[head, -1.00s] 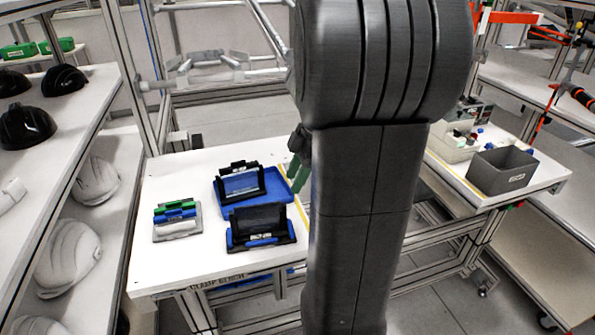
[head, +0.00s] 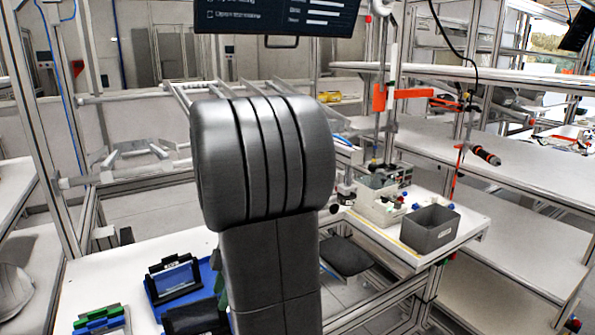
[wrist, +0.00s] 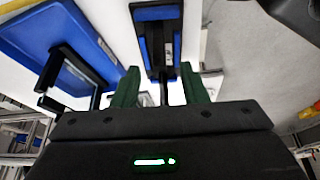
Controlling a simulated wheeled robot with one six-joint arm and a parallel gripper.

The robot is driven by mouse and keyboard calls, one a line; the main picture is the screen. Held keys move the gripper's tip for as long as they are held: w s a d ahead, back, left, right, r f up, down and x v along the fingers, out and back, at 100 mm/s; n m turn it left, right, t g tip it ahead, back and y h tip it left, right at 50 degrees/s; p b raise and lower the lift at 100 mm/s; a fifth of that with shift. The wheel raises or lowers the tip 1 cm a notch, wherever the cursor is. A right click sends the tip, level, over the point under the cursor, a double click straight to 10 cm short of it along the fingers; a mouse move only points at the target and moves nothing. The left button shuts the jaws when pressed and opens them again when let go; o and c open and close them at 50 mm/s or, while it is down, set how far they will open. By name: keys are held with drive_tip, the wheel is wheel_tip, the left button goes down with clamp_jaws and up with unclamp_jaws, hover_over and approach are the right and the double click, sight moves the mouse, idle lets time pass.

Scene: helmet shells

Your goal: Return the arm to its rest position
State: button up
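My gripper (wrist: 160,80) shows in the wrist view with its two green fingers apart. A black and blue holder (wrist: 157,38) lies beyond the fingertips on the white table, and its narrow part shows in the gap; I see no finger closed on it. In the head view my grey arm stands upright in the middle and hides most of the gripper; only a sliver of green shows beside it. A blue tray (head: 208,274) with a black-framed holder (head: 174,278) sits left of my arm, with another dark holder (head: 195,318) in front of it.
A green, blue and grey clamp piece (head: 102,321) lies at the table's front left. A grey bin (head: 430,228) stands on the right-hand bench beside small parts. Metal frame posts and a hanging screen (head: 278,16) are behind my arm. Shelves flank both sides.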

drive_tip(key=x, duration=0.6)
drive_tip(key=shift+s+a+f, duration=0.1)
drive_tip(key=shift+f, duration=0.2)
drive_tip(key=shift+r, duration=0.35)
drive_tip(key=shift+f, duration=0.2)
drive_tip(key=v, duration=1.3)
approach(210, 329)
drive_tip(key=x, duration=0.5)
drive_tip(key=shift+a, duration=0.1)
wheel_tip(210, 329, up, 3)
drive_tip(key=shift+f+p, duration=0.2)
drive_tip(key=shift+p, duration=1)
drive_tip(key=shift+r+p, duration=0.1)
drive_tip(key=shift+p, duration=0.7)
drive_tip(key=shift+r+p, duration=0.95)
drive_tip(key=shift+p, duration=0.05)
